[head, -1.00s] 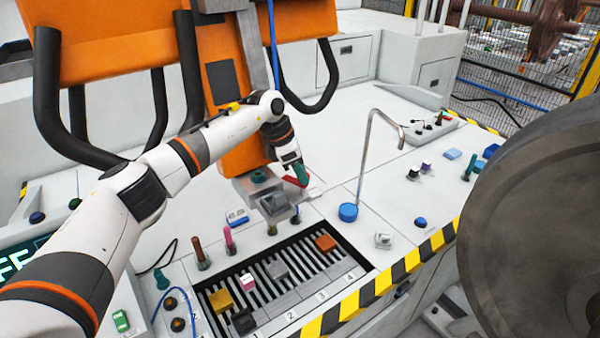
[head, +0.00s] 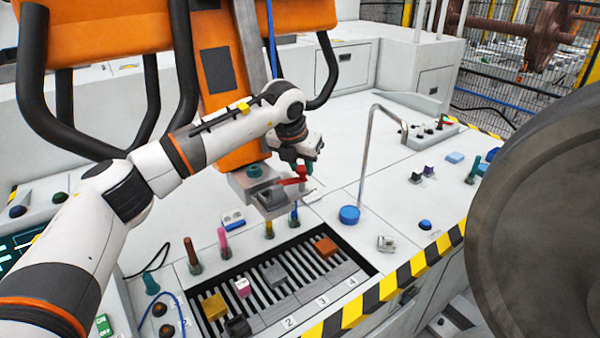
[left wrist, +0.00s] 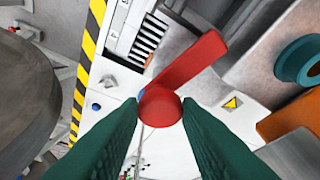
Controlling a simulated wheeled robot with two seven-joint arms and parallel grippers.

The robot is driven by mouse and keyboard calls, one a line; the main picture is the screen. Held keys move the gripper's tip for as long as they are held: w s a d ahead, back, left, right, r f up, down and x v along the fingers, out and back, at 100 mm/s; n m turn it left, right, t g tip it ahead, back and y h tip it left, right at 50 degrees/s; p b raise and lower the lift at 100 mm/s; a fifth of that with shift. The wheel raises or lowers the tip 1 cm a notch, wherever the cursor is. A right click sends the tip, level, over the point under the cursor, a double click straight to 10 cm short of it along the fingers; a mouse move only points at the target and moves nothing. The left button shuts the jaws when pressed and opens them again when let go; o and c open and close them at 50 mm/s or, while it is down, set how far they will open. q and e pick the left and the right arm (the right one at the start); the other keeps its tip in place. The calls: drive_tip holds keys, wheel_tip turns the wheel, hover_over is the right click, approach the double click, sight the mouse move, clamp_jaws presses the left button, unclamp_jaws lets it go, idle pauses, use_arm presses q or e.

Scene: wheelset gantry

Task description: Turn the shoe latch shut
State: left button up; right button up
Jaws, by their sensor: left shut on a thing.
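The red shoe latch (head: 290,181) is at the right side of a grey metal shoe block (head: 245,186) below the orange frame. In the left wrist view the latch (left wrist: 186,70) is a flat red bar with a round red knob at its near end. My left gripper (head: 302,166), with green fingers, is at the knob end of the latch. In the left wrist view its fingers (left wrist: 160,112) are on either side of the knob, shut on it. The bar runs from the knob toward the upper right there. My right gripper is not in view.
A slotted tray (head: 358,284) with coloured blocks lies in front of the shoe. A large dark wheel (head: 540,220) fills the right side.

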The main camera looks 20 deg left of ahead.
use_arm(q)
drive_tip(key=shift+d+r+n+y+b, duration=0.1)
drive_tip(key=shift+n+y+b, duration=0.4)
drive_tip(key=shift+n+b, duration=0.85)
drive_tip(key=shift+w+n, duration=0.1)
drive_tip(key=shift+n, duration=0.25)
drive_tip(key=o, duration=1)
drive_tip(key=shift+c, duration=0.2)
drive_tip(key=b+v, duration=0.2)
drive_tip(key=v, duration=1)
drive_tip(key=shift+b, duration=0.35)
drive_tip(key=shift+d, duration=0.15)
